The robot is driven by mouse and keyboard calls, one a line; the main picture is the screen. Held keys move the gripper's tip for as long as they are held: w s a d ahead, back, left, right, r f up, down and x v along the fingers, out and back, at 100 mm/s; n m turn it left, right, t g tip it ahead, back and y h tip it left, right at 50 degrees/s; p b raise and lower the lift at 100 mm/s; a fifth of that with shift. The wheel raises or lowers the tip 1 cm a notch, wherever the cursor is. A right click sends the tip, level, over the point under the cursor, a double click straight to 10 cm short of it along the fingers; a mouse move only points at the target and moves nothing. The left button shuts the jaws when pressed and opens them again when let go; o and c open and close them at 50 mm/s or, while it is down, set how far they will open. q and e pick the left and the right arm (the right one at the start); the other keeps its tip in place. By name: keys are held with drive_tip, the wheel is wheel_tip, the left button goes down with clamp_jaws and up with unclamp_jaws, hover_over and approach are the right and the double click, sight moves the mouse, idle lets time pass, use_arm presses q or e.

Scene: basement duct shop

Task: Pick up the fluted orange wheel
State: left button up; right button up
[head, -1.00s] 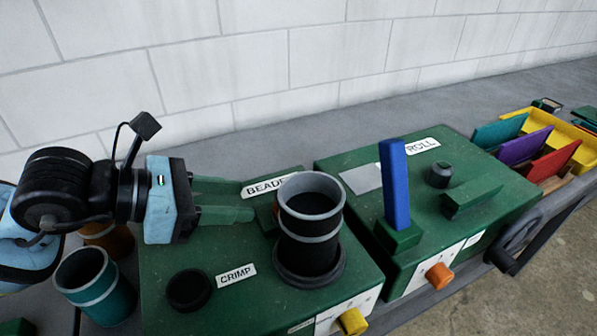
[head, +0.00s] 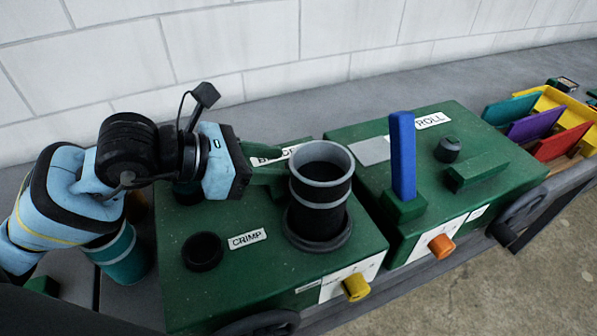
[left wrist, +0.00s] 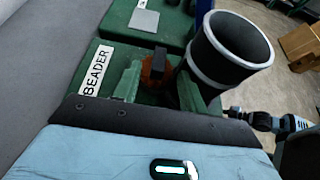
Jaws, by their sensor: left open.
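In the left wrist view, a dark orange wheel (left wrist: 157,75) with a black block on top sits on the green machine labelled BEADER, between the two green fingers of my left gripper (left wrist: 158,68). Its flutes are too small to make out. In the head view, my left gripper (head: 284,163) reaches in low from the left over the back of that machine (head: 225,275), fingers open. There the wheel is hidden behind the fingers and a dark open duct cylinder. I cannot tell whether the fingers touch the wheel. My right gripper does not show.
The upright duct cylinder (head: 321,195) stands right beside the fingertips; it also shows in the left wrist view (left wrist: 228,50). The ROLL machine (head: 480,150) has an upright blue lever (head: 402,155). A teal cup (head: 122,258) stands under my left arm. The wall is behind the bench.

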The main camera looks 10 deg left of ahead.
sight(287, 164)
use_arm(q)
drive_tip(key=shift+x, duration=1.5)
drive_tip(key=shift+r, duration=0.1)
drive_tip(key=shift+c, duration=0.2)
clamp_jaws()
wheel_tip(287, 164, up, 10)
drive_tip(key=shift+p, duration=0.45)
